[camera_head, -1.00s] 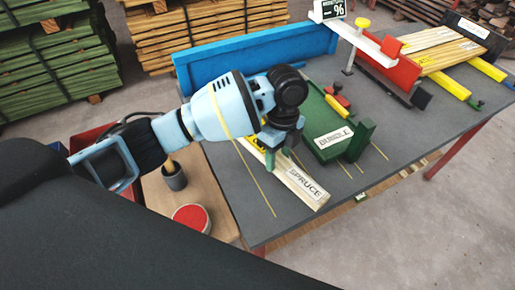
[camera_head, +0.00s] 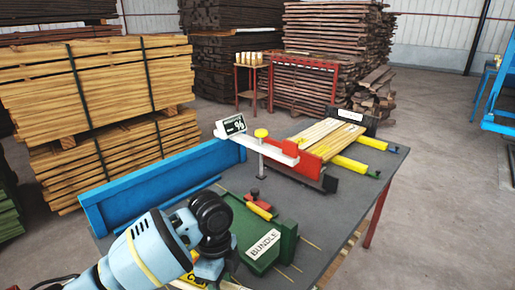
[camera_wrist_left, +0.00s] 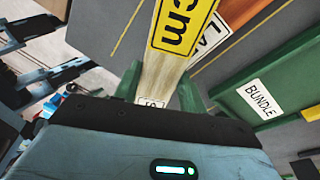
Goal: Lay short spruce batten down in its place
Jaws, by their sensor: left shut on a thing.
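The short spruce batten (camera_wrist_left: 163,79) is pale wood with a yellow "cm" label, and it lies between the green fingers of my left gripper (camera_wrist_left: 160,90) in the left wrist view. In the head view my left gripper (camera_head: 213,270) is at the lower edge, left of the green "BUNDLE" tray (camera_head: 282,241). My arm and the picture edge hide most of the batten there. I cannot tell whether the batten touches the table (camera_head: 340,213). My right gripper is not in view.
Several pale battens (camera_head: 325,137) lie on yellow-ended supports at the back right, beside a red block (camera_head: 307,164). A display (camera_head: 232,125) reads 96. A blue fence (camera_head: 165,182) lines the left edge.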

